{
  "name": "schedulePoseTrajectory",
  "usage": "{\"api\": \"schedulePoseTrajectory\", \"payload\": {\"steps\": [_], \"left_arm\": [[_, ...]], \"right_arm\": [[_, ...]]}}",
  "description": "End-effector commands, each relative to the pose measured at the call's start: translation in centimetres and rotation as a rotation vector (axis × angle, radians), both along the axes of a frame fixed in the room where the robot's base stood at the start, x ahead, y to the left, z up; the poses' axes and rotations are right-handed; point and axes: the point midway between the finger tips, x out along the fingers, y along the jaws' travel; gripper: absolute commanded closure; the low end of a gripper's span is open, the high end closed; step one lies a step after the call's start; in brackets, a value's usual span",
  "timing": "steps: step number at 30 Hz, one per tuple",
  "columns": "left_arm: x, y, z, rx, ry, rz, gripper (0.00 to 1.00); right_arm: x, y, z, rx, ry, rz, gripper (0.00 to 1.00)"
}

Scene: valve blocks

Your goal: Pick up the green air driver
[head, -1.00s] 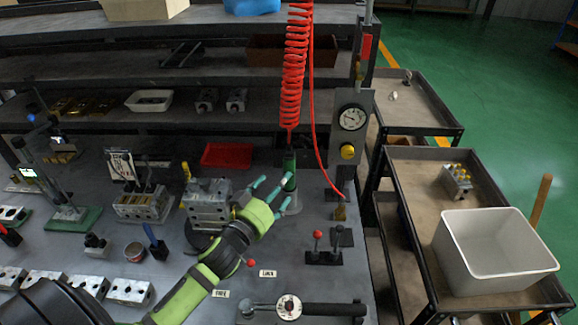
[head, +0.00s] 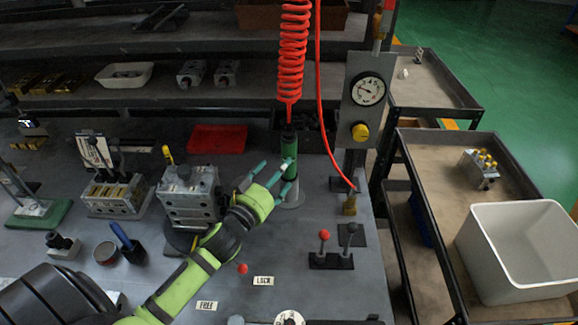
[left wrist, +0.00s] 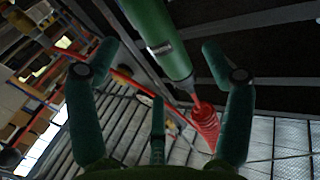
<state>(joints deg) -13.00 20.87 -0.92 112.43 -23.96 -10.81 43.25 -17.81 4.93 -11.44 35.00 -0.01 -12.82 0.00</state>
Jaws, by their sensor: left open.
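In the left wrist view the green driver (left wrist: 158,38) lies between the two outer fingers of my open left gripper (left wrist: 160,62), with gaps on both sides. A third finger shows below it. I cannot tell whether any finger touches it. My right gripper is out of view.
A metal valve block (head: 190,196) stands left of my gripper. A red tray (head: 217,139) lies behind. The red hose also hangs close by the panel.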

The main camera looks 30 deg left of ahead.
Motion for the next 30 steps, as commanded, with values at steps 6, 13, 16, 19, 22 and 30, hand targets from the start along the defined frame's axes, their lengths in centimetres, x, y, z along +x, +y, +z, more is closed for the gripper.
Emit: {"api": "schedulePoseTrajectory", "payload": {"steps": [6, 13, 16, 19, 22, 30], "left_arm": [[2.2, -0.1, 0.3, 0.0, -0.002, 0.0, 0.19], [5.4, -0.5, 0.2, -0.001, -0.003, 0.0, 0.19], [6.4, -0.6, 0.0, 0.001, -0.001, 0.0, 0.19], [6.8, -0.6, -0.1, 0.001, -0.001, 0.0, 0.19], [6.8, -0.6, -0.1, 0.0, -0.001, 0.0, 0.19], [6.8, -0.6, -0.1, 0.0, -0.001, 0.0, 0.87]], "right_arm": [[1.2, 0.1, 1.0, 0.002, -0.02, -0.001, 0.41], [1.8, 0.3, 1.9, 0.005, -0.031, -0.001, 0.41], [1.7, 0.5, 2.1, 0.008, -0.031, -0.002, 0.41], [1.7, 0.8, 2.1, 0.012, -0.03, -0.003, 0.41], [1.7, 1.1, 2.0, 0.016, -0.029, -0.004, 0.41], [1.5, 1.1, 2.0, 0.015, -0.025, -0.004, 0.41]]}}
